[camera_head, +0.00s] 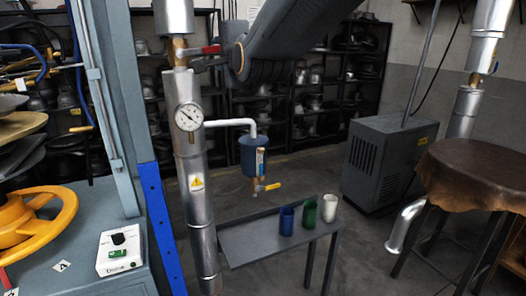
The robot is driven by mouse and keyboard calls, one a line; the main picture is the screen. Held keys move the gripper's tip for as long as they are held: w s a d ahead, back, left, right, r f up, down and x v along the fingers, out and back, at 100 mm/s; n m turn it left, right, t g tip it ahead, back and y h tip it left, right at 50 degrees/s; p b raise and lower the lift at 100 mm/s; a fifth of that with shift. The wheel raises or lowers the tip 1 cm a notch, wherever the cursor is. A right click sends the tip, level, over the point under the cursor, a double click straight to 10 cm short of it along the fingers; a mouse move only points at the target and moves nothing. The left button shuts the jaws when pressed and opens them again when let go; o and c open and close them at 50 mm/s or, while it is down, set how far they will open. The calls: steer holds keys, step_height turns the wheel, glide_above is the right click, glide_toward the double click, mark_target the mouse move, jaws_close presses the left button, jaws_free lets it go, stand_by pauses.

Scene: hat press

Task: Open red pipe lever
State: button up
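The red pipe lever (211,50) is at the top centre-left, on a brass valve (180,52) in the tall silver pipe. It points to the right, roughly level across the upright pipe. My dark arm comes in from the upper right, and my gripper (203,63) is at the lever, just below and beside its red handle. The fingers are small, dark and partly hidden by the wrist. I cannot tell whether they touch the lever or how wide they stand.
A pressure gauge (188,117) sits on the pipe below the valve. A blue canister (254,155) with a yellow lever hangs right of it. Cups stand on a low grey table (260,242). A yellow handwheel (35,222) and blue-grey post (110,100) are left.

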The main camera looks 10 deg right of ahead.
steer(key=s+d+f+n+g+h, duration=0.1)
steer(key=s+d+f+n+g, duration=0.1)
steer(key=f, duration=0.5)
steer(key=s+d+f+n+g+h, duration=0.1)
steer(key=d+f, duration=0.3)
steer(key=f, duration=0.4)
steer(key=s+d+f+n+g+h, duration=0.1)
steer(key=s+d+f+n+g, duration=0.2)
steer(key=f, duration=0.5)
steer(key=shift+s+d+n+g, duration=0.25)
steer(key=shift+s+n+g, duration=0.15)
steer(key=shift+s+g, duration=0.1)
